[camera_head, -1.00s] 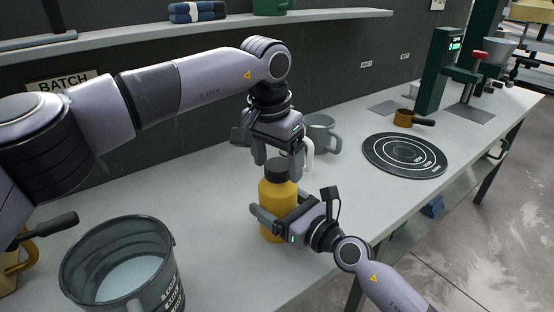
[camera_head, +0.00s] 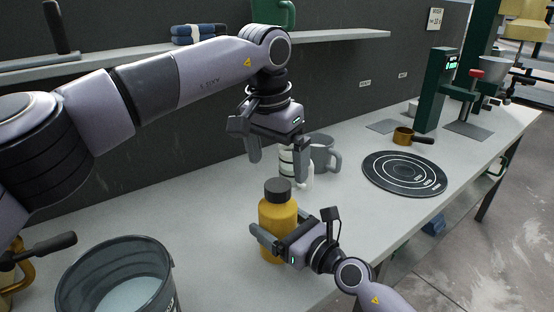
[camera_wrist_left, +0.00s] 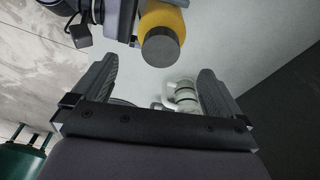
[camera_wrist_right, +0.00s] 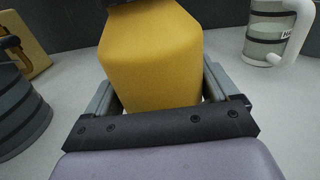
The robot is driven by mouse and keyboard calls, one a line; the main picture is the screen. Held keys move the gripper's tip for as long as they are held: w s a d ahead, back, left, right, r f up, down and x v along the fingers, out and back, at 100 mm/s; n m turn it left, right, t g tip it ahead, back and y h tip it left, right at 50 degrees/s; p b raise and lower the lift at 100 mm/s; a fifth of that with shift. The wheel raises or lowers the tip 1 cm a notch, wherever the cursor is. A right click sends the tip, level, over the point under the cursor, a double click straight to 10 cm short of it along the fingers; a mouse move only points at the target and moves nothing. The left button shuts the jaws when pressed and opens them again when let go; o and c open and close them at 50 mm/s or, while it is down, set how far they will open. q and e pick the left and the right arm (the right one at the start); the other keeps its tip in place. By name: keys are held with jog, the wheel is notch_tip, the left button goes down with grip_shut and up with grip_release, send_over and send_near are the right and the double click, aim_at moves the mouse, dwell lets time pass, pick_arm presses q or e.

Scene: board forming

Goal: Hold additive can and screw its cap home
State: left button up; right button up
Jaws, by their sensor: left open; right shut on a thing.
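The additive can is a yellow bottle (camera_head: 277,218) standing upright on the bench, with a dark cap (camera_head: 277,189) on its top. My right gripper (camera_head: 268,236) is shut around the can's lower body, and the yellow body also fills the middle of the right wrist view (camera_wrist_right: 152,60). My left gripper (camera_head: 277,165) is open and empty, pointing down above and behind the cap, apart from it. In the left wrist view the cap (camera_wrist_left: 161,47) lies beyond the open fingers, toward the top of the picture. Whether the cap is fully seated cannot be told.
A large clear bucket (camera_head: 115,280) is at front left.

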jog(key=shift+f, duration=0.1)
pick_arm(q)
notch_tip(320, 180, up, 7)
jog(key=shift+s+a, duration=0.3)
jog(key=shift+s, duration=0.15)
pick_arm(e)
jog(key=o, duration=1.8)
jog(key=shift+o, duration=0.2)
pick_arm(q)
jog(key=shift+r+p, duration=0.4)
jog(key=shift+p, duration=0.05)
pick_arm(e)
jog(key=shift+v, duration=3.6)
